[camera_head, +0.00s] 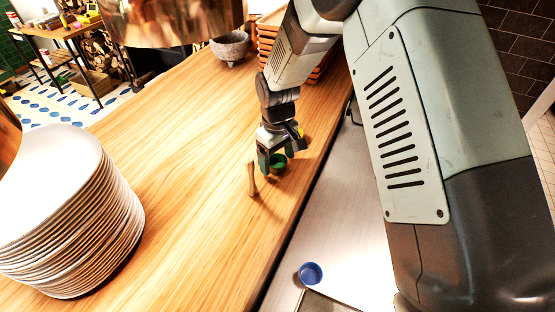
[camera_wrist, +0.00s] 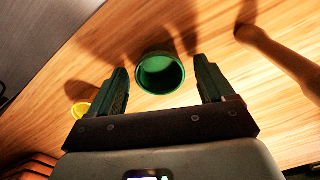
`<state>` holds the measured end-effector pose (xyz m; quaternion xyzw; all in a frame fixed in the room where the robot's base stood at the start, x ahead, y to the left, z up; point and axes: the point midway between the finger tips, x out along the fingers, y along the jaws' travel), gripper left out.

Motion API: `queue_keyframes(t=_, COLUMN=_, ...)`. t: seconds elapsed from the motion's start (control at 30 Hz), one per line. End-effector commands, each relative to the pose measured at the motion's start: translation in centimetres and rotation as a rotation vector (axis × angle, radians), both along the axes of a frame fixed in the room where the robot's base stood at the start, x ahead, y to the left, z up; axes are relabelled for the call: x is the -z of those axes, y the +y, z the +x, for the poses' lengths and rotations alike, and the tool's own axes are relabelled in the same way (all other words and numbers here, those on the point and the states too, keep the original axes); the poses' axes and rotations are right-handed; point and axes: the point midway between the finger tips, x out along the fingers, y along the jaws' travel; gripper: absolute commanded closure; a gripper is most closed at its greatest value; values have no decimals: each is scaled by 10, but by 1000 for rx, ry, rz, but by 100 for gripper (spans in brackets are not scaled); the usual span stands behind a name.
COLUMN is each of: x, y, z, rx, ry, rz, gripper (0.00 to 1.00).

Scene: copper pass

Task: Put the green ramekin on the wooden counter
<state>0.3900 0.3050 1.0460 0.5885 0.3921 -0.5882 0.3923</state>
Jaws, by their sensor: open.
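The green ramekin (camera_head: 279,165) is at my gripper (camera_head: 276,157) in the head view, partly hidden by the fingers. In the wrist view the ramekin (camera_wrist: 160,74) appears upright on the wooden counter (camera_wrist: 60,60), between the two fingertips of my gripper (camera_wrist: 161,68). A gap shows on each side of it, so the fingers do not clasp it. My gripper is open and points down, low over the right part of the wooden counter (camera_head: 190,190).
A wooden pestle (camera_head: 252,179) stands close left of my gripper. A yellow item (camera_wrist: 80,109) is near one finger. A blue ramekin (camera_head: 311,273) sits on the steel surface (camera_head: 330,220). Stacked plates (camera_head: 70,215) stand left; a stone bowl (camera_head: 231,46) is at the back.

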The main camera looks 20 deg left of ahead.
Motion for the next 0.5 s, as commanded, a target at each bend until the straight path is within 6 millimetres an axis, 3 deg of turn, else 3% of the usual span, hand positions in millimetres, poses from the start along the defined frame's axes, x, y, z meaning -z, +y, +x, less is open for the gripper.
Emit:
queue_keyframes(t=0.3, x=-68, y=0, z=1, rx=1, ry=-4, rz=4, gripper=19)
queue_keyframes(t=0.5, x=-100, y=0, z=1, rx=1, ry=-3, rz=3, gripper=19)
